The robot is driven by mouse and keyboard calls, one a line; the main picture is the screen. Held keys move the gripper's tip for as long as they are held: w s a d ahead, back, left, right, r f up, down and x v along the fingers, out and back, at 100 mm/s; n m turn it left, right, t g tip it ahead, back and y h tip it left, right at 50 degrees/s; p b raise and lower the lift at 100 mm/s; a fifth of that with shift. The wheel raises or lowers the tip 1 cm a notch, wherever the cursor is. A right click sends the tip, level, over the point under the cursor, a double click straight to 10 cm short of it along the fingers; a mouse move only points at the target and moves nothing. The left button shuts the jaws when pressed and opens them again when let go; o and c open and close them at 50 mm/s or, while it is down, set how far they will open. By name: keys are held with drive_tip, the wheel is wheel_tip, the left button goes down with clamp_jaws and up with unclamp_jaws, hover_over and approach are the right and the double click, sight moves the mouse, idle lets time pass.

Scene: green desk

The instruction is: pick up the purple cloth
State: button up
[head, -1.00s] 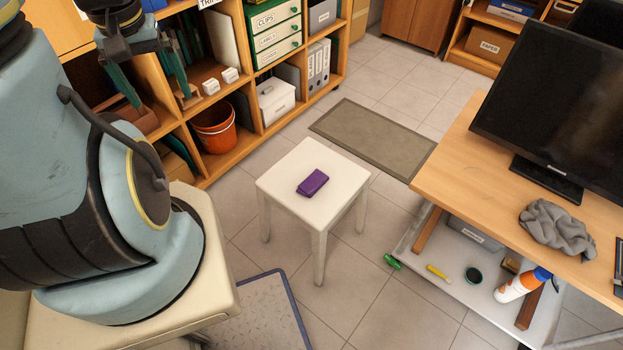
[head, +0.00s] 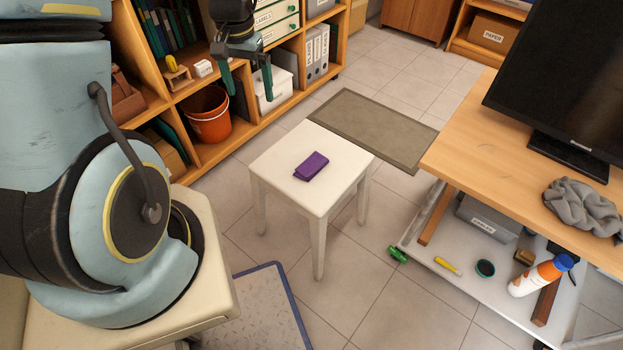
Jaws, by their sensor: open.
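The purple cloth (head: 311,167) lies folded into a small rectangle on top of a white stool (head: 275,162), near the middle of its seat. My gripper (head: 247,92) is at the top of the head view, pointing down, with its two dark green fingers apart and nothing between them. It is above and to the left of the cloth in the picture, well clear of it, in front of the shelf. The cloth is fully visible.
A wooden shelf (head: 262,128) with an orange bucket (head: 208,115) stands behind the stool. To the right is a desk (head: 468,135) with a monitor (head: 560,85) and grey cloth (head: 582,207).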

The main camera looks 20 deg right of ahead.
drive_tip(key=s+d+f+m+b, duration=0.3)
drive_tip(key=d+f+m+b, duration=0.2)
drive_tip(key=d+f, duration=1.05)
hover_over(312, 162)
drive_tip(key=shift+g, duration=0.3)
drive_tip(key=f, duration=0.6)
drive_tip(key=shift+s+d+f, duration=0.1)
drive_tip(key=shift+s, duration=0.2)
drive_tip(key=shift+w+f+b, duration=0.15)
drive_tip(key=shift+f+b, duration=0.05)
drive_tip(key=shift+f, duration=1.3)
drive_tip(key=shift+w+f+b, duration=0.1)
drive_tip(key=shift+f+b, duration=0.05)
drive_tip(key=shift+f, duration=1.35)
drive_tip(key=c, duration=1.5)
drive_tip(key=shift+o, duration=0.2)
wheel_tip(312, 162, up, 10)
drive_tip(key=shift+p, duration=0.35)
